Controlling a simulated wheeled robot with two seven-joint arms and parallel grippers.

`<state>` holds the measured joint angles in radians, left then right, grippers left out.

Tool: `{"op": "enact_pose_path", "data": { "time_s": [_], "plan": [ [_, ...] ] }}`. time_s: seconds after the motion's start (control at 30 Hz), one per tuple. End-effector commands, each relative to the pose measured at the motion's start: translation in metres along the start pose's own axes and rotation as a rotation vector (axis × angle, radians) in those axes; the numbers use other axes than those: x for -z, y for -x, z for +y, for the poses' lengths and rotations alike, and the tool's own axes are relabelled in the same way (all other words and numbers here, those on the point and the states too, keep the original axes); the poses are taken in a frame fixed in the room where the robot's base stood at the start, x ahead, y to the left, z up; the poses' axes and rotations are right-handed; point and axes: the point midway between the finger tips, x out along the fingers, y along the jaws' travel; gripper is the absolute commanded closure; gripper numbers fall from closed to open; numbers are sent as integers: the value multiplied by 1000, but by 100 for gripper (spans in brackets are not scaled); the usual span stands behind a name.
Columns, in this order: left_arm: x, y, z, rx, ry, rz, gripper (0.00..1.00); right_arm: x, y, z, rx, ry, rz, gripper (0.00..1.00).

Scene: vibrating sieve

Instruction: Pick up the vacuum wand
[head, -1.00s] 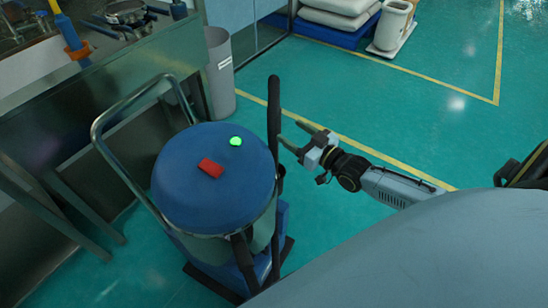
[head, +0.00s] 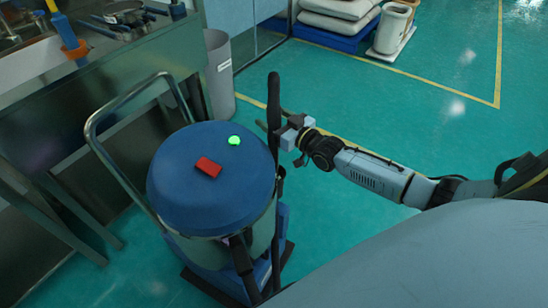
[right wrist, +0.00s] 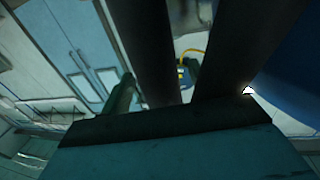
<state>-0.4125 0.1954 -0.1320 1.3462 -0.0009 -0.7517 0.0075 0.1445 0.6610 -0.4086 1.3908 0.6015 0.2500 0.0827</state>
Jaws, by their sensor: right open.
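The vacuum wand (head: 273,95) is a black upright tube with a thick grip at its top, standing at the right side of the blue-lidded vacuum (head: 215,190) in the head view. My right gripper (head: 275,128) is open at the wand, just below the thick grip. One fingertip shows to the left of the wand; whether both fingers straddle it is hard to tell. In the right wrist view, large dark bars fill the middle close to the camera, and I cannot tell clearly which is the wand. My left gripper is not in view.
The vacuum has a metal push handle (head: 91,125), a red switch (head: 208,167) and a green light. A grey bin (head: 219,75) and a metal workbench (head: 130,70) stand behind and left.

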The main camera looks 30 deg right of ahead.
Motion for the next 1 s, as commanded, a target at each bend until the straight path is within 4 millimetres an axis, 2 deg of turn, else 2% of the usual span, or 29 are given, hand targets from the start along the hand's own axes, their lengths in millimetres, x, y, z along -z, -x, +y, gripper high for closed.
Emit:
{"op": "enact_pose_path", "data": {
  "time_s": [0.17,0.53,0.9,1.0],
  "plan": [
    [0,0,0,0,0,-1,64,0,0,0,0,0,0,38],
    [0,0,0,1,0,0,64,0,0,0,0,-1,1,86],
    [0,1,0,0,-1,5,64,5,0,0,1,0,5,86],
    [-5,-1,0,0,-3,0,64,10,0,0,1,0,5,86]
  ]
}}
